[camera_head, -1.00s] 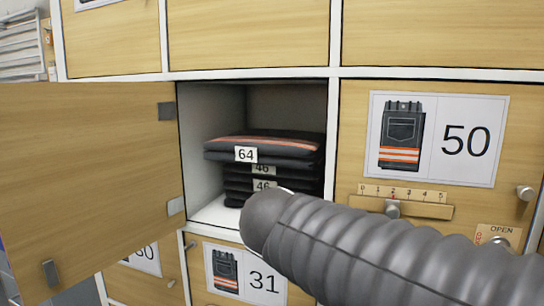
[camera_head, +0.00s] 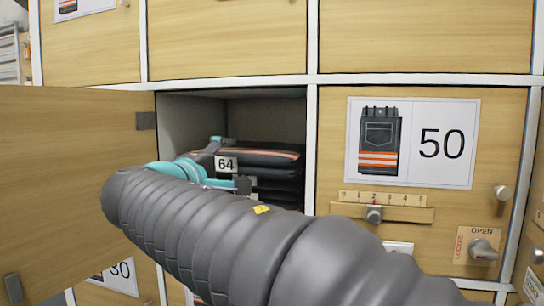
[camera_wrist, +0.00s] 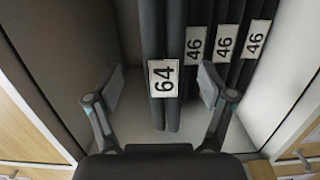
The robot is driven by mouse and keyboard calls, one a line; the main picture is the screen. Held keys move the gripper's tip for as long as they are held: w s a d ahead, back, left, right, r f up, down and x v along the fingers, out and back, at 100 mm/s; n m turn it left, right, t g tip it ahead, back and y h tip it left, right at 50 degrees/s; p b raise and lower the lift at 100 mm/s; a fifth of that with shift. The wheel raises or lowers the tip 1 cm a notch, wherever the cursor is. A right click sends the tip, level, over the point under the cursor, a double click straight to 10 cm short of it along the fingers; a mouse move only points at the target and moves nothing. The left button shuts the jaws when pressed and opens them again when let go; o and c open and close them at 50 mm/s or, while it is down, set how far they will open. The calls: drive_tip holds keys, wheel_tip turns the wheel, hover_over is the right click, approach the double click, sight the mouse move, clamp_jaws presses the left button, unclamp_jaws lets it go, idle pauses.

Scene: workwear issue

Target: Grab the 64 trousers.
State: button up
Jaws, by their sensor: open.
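The 64 trousers (camera_head: 268,156), dark with an orange stripe and a white 64 tag, lie folded on top of a stack in an open compartment. In the wrist view the stack looks turned on its side, and the 64 trousers (camera_wrist: 160,40) stand left of three 46 tags. My gripper (camera_head: 229,168) is open at the compartment mouth. In the wrist view my gripper (camera_wrist: 157,88) has its fingers either side of the 64 tag. The right finger overlaps the first 46 trousers (camera_wrist: 192,75); its depth is unclear. My arm hides the lower stack in the head view.
The compartment door (camera_head: 75,190) stands swung open at left. The compartment's side wall (camera_head: 190,125) is near my upper finger. At right is a closed door (camera_head: 335,165) with a 50 picture, a slider and a knob. Space above the stack is free.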

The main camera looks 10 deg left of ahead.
drive_tip(key=shift+w+d+f, duration=0.1)
drive_tip(key=shift+w+d, duration=0.15)
drive_tip(key=shift+w, duration=1)
drive_tip(key=shift+w+d+f, duration=0.1)
drive_tip(key=shift+w+d, duration=0.15)
drive_tip(key=shift+w, duration=0.95)
drive_tip(key=shift+w+d, duration=0.25)
drive_tip(key=shift+w, duration=1)
drive_tip(key=shift+r, duration=0.1)
clamp_jaws()
